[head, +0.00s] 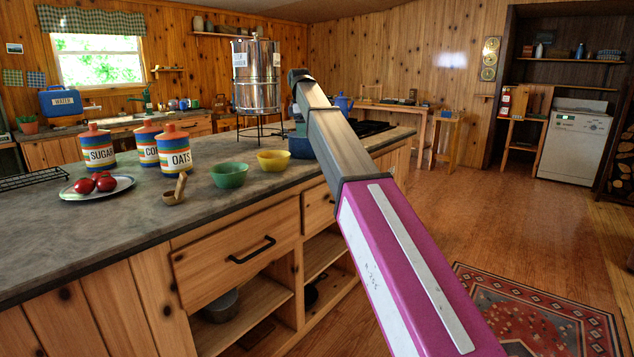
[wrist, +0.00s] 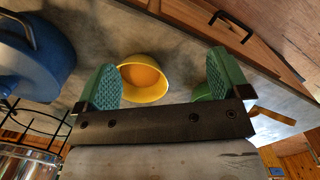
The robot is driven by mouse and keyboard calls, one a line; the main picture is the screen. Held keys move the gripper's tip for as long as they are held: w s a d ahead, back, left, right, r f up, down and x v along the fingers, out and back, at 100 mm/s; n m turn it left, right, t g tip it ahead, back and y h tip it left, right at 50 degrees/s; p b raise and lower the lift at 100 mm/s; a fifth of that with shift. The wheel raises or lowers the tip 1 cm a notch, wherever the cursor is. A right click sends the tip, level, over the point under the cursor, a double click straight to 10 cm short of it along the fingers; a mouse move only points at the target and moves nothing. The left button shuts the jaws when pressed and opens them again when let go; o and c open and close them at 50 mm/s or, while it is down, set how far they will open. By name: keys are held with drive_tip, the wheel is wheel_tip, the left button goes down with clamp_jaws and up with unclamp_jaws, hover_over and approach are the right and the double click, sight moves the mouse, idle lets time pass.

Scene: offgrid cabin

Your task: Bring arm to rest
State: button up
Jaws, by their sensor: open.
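My arm (head: 380,220) reaches up and away from the lower right of the head view, over the island counter (head: 130,215). The green bowl (wrist: 203,92) is partly hidden behind the right pad.
The blue pot (wrist: 35,60) and steel urn (head: 256,75) on its wire stand are close by. Canisters (head: 180,146), a plate (head: 70,192) of red fruits and the green bowl (head: 229,175) stand on the counter. Open floor (head: 500,220) lies right, with a rug (head: 530,310).

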drive_tip(key=s+d+f+m, duration=0.3)
drive_tip(key=s+d+f, duration=0.1)
drive_tip(key=f, duration=0.6)
drive_tip(key=s+d+f+m, duration=0.25)
drive_tip(key=d+f, duration=0.25)
drive_tip(key=f, duration=0.6)
drive_tip(key=s+d+f+m, duration=0.2)
drive_tip(key=s+d+f, duration=0.2)
drive_tip(key=f, duration=0.6)
drive_tip(key=s+d+f+m, duration=0.5)
drive_tip(key=s+f, duration=0.6)
drive_tip(key=s+d+f+m, duration=0.5)
drive_tip(key=s+d+f, duration=0.1)
drive_tip(key=s+f, duration=0.5)
drive_tip(key=shift+s+y, duration=0.4)
drive_tip(key=shift+s, duration=0.35)
